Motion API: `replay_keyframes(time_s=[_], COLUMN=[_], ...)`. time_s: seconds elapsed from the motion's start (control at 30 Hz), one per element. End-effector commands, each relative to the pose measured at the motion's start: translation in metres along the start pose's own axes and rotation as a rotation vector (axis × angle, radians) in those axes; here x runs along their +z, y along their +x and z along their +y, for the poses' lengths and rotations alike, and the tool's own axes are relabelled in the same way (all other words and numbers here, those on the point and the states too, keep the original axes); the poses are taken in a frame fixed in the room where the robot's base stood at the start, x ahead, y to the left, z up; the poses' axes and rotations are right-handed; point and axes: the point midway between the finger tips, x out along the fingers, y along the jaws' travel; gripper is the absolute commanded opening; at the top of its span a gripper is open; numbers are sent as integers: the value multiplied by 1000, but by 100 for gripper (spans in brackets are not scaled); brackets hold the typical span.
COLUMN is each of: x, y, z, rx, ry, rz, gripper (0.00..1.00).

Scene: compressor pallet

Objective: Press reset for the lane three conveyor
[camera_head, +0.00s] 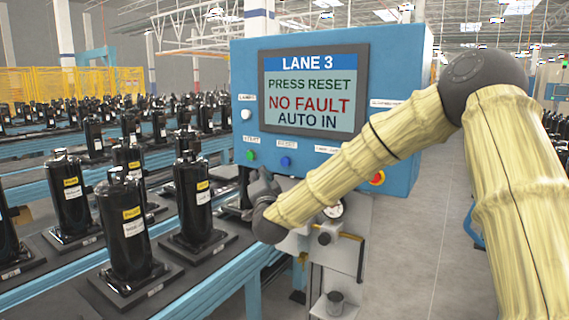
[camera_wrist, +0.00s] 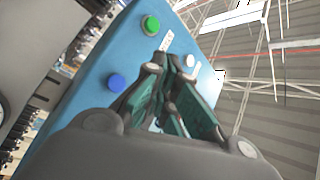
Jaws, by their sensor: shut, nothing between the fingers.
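The blue lane 3 control box (camera_head: 405,75) stands in the middle of the head view. Its screen (camera_head: 313,90) reads "LANE 3, PRESS RESET, NO FAULT, AUTO IN". Below the screen sit a green button (camera_head: 250,155) and a blue button (camera_head: 286,161) under a label that looks like "RESET". The wrist view shows the blue button (camera_wrist: 116,82), the green button (camera_wrist: 150,25) and a white one (camera_wrist: 188,61). My gripper (camera_head: 262,176) is below the green and blue buttons in the head view. In the wrist view my gripper (camera_wrist: 172,70) is shut and empty, its tips beside the blue button, apart from it.
Black compressors (camera_head: 127,225) on pallets fill the conveyors at left. The grey floor (camera_head: 425,230) at right is clear.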

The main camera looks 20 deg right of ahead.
Motion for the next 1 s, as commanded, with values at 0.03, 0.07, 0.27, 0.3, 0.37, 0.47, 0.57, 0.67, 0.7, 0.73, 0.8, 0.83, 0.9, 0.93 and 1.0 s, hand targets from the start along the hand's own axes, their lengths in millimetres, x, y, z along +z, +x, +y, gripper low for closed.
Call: replay_keyframes(time_s=[0.03,0.07,0.27,0.3,0.37,0.47,0.57,0.67,0.7,0.73,0.8,0.83,0.9,0.93,1.0], x=[-2,-3,-14,-17,-20,-26,-31,-34,-36,-38,-40,-41,-42,-42,-43], y=[2,4,18,21,26,34,42,48,50,52,55,56,57,58,59], z=[1,2,12,15,18,24,29,36,38,39,41,42,43,43,44], rx=[1,1,1,2,1,2,0,0,0,0,0,1,1,1,1], ry=[0,0,0,0,0,0,-1,0,0,0,1,1,0,0,0], rz=[1,1,1,2,2,0,1,0,1,2,1,1,0,0,0], gripper=[0,0,0,0,0,0,0,0,0,0,0,0,0,0,0])
